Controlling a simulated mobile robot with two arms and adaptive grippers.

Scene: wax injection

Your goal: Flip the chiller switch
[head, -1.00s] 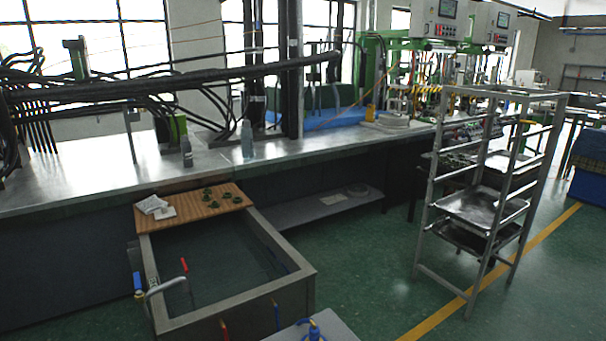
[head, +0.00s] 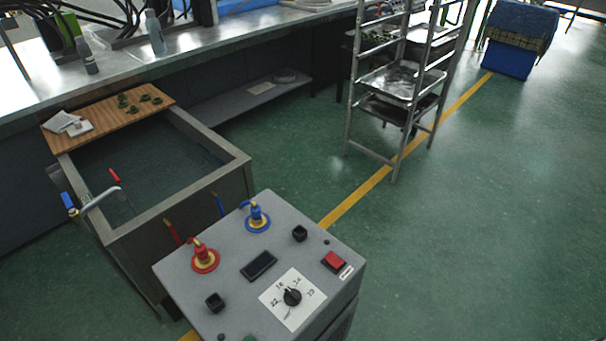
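The chiller (head: 222,278) is a grey box at the bottom centre of the head view, with its top panel facing up. A red rocker switch (head: 334,261) sits near the panel's right edge, with a small white label beside it. I cannot tell which way the switch is set. A black dial (head: 292,297) on a white numbered plate, a dark display (head: 259,266), a red fitting (head: 205,257) and a blue fitting (head: 257,217) are also on the panel. Neither of my grippers shows in the view.
A water tank (head: 243,178) with a wooden board (head: 105,122) across its far end stands behind the chiller. A metal rack (head: 397,150) with trays stands further back right. The green floor right of the chiller is clear. A long workbench (head: 190,50) runs behind.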

